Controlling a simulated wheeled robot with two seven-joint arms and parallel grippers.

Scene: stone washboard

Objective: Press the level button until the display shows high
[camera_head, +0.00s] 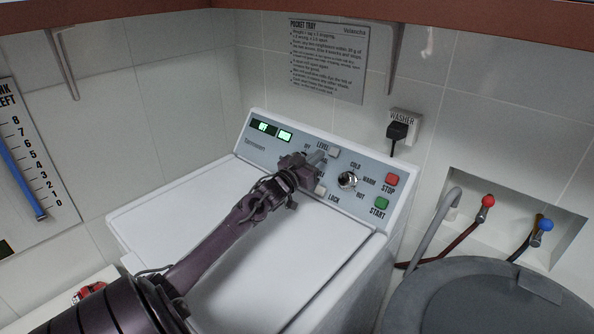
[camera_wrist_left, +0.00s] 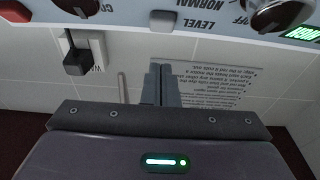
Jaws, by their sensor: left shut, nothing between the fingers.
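The washer's sloped grey control panel (camera_head: 262,143) is at the back of the white machine. The level button (camera_head: 334,151) is a small pale block beside the LEVEL label; it also shows in the upside-down left wrist view (camera_wrist_left: 163,21). My left gripper (camera_head: 319,157) is shut and empty, with its tips close to the left of the button in the head view. Contact cannot be told. In the left wrist view the closed fingers (camera_wrist_left: 161,86) point toward the panel.
The panel also has a temperature knob (camera_head: 347,180), a red stop button (camera_head: 392,180) and a green start button (camera_head: 381,203). My left arm covers part of the panel and lid (camera_head: 180,192). A grey round tub (camera_head: 470,300) stands at right. A black plug (camera_head: 397,131) is on the wall.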

